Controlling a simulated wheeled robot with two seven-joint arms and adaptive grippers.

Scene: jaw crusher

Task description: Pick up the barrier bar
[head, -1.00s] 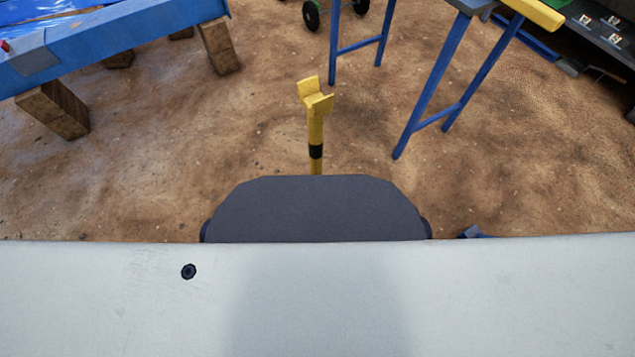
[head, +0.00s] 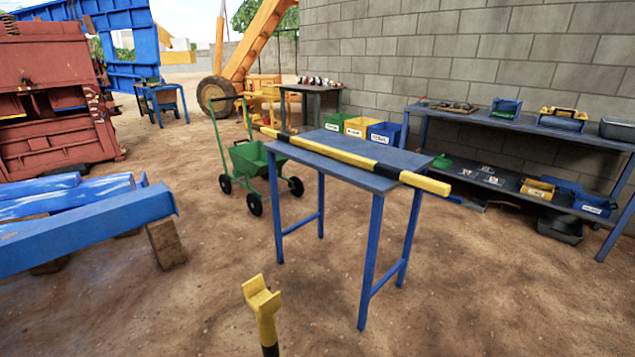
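The barrier bar (head: 343,155) is a long yellow bar with black bands. It lies across the top of a blue-legged table (head: 399,159), and both its ends stick out past the tabletop. Its near right end points toward the shelves; its far left end points toward the green cart. A yellow post with a forked top (head: 262,301) and a black band stands on the dirt in front of the table. Neither of my grippers is in the head view.
A green wheeled cart (head: 254,160) stands just behind the table's left side. Blue beams (head: 85,232) on wooden blocks lie at the left. A long shelf unit (head: 510,130) with bins and tools lines the block wall at the right. Bare dirt is free between beams and table.

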